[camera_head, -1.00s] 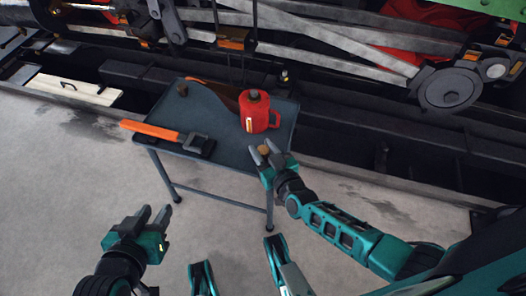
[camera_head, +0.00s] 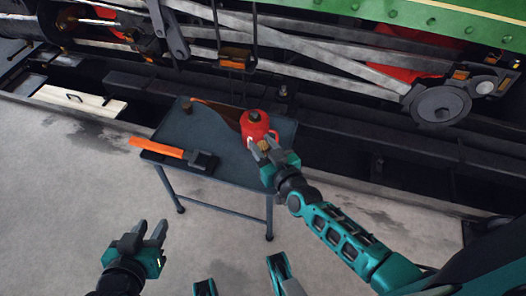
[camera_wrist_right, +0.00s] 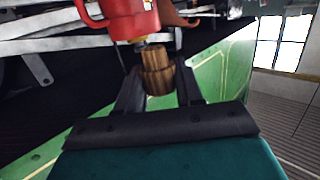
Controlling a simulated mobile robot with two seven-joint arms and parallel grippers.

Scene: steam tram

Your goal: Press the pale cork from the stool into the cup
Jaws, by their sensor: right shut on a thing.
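The red cup (camera_head: 247,128) stands on the dark grey stool (camera_head: 232,168), with a dark knob-like thing (camera_head: 253,115) at its top. My right gripper (camera_head: 262,148) is shut on a tan-brown cork (camera_head: 264,144), in front of the cup and above the stool's front right part. In the right wrist view the stepped cork (camera_wrist_right: 157,72) is between the two fingers, with the red cup (camera_wrist_right: 122,18) just beyond it. I cannot tell whether cork and cup touch. My left gripper (camera_head: 149,234) is open and empty, at lower left, away from the stool.
An orange-handled tool (camera_head: 172,151) lies along the stool's front left edge. A small dark brown piece (camera_head: 187,107) is at its back left corner, with a brown flat thing (camera_head: 220,112) behind the cup. The tram's rods and wheels (camera_head: 440,105) are behind the stool.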

